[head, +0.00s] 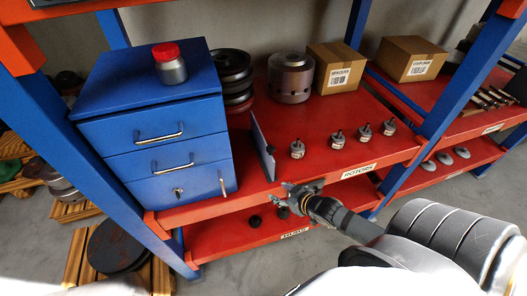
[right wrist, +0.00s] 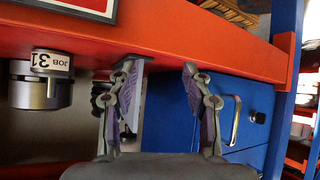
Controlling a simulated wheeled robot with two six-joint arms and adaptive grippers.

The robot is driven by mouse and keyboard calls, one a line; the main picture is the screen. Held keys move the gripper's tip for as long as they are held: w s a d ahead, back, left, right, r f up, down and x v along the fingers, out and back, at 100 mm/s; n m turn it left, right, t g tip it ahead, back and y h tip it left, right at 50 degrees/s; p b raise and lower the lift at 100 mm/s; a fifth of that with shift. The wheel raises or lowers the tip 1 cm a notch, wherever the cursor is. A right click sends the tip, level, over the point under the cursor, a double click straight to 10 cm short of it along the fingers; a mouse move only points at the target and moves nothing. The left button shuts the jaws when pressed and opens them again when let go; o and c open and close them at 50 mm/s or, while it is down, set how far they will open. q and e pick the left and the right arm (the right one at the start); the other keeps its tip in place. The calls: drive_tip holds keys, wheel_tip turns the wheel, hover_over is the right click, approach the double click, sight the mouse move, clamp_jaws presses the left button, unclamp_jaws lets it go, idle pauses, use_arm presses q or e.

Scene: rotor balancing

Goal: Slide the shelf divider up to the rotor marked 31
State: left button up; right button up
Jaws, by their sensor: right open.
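The shelf divider (head: 262,146), a thin grey upright plate with a dark knob, stands on the red shelf board between the drawer cabinet and a row of small metal rotors. In the right wrist view a rotor with an upside-down label reading JOB 31 (right wrist: 46,80) is at the left. The rotor nearest the divider (head: 297,149) stands to its right, a gap apart; its label is too small to read in the head view. My left gripper is out of view.
The blue drawer cabinet (head: 155,130), with a red-capped jar (head: 170,68) on top and a key in a lower drawer, stands left of the divider. A large metal cylinder (head: 290,78) and cardboard boxes (head: 337,68) stand behind. Other small rotors (head: 364,131) stand farther right.

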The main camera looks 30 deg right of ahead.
drive_tip(key=w+d+t+y, duration=0.1)
drive_tip(key=w+d, duration=0.1)
drive_tip(key=n+t+y, duration=0.3)
drive_tip(key=t+y, duration=0.1)
drive_tip(key=y, duration=0.3)
approach(271, 148)
drive_tip(key=b+x, duration=0.2)
drive_tip(key=x, duration=0.1)
drive_tip(key=b+x, duration=0.3)
drive_tip(key=f+b+x, duration=0.1)
drive_tip(key=b+x, duration=0.1)
drive_tip(key=x, duration=0.1)
drive_tip(key=shift+b, duration=0.35)
drive_tip(key=shift+w+a+r+b, duration=0.25)
drive_tip(key=shift+w+a+b, duration=0.05)
drive_tip(key=shift+w+b, duration=0.15)
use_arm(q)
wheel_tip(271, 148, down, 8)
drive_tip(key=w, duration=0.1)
use_arm(e)
drive_tip(key=shift+r, duration=0.15)
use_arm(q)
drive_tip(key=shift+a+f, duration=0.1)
use_arm(e)
clamp_jaws()
